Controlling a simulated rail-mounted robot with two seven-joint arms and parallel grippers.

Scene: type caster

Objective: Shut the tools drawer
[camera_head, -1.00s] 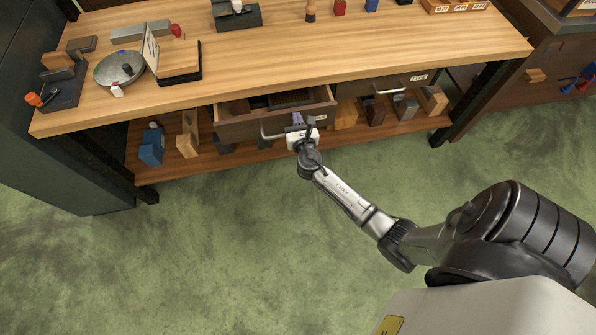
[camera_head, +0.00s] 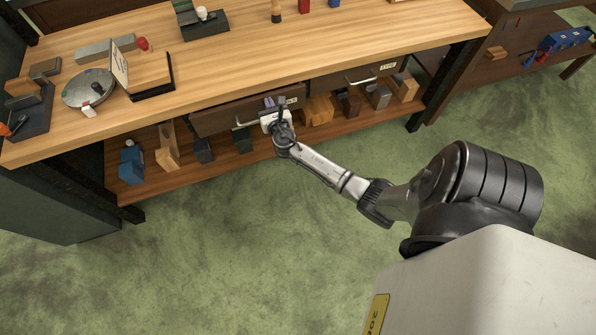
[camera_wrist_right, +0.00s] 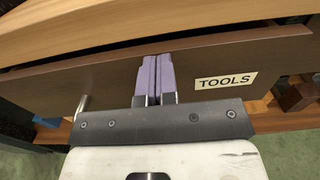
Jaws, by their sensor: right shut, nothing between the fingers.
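The tools drawer (camera_head: 215,118) hangs under the left part of the workbench, and its brown front sits close under the bench top's edge. In the right wrist view the drawer front (camera_wrist_right: 60,85) fills the middle, with a "TOOLS" label (camera_wrist_right: 225,81) and a thin dark gap above its top edge. Its bar handle (camera_head: 243,124) is left of my right gripper (camera_head: 269,102). The right gripper's purple fingers (camera_wrist_right: 156,62) are shut, empty, and against or very near the drawer front, left of the label. I cannot tell contact for sure. My left gripper is out of view.
The "TYPE" drawer (camera_head: 352,85) to the right looks shut. A lower shelf (camera_head: 190,172) holds several blocks beneath the drawers. The wooden bench top (camera_head: 260,62) carries a round plate (camera_head: 88,88) and other tools. The green floor (camera_head: 220,250) in front is open.

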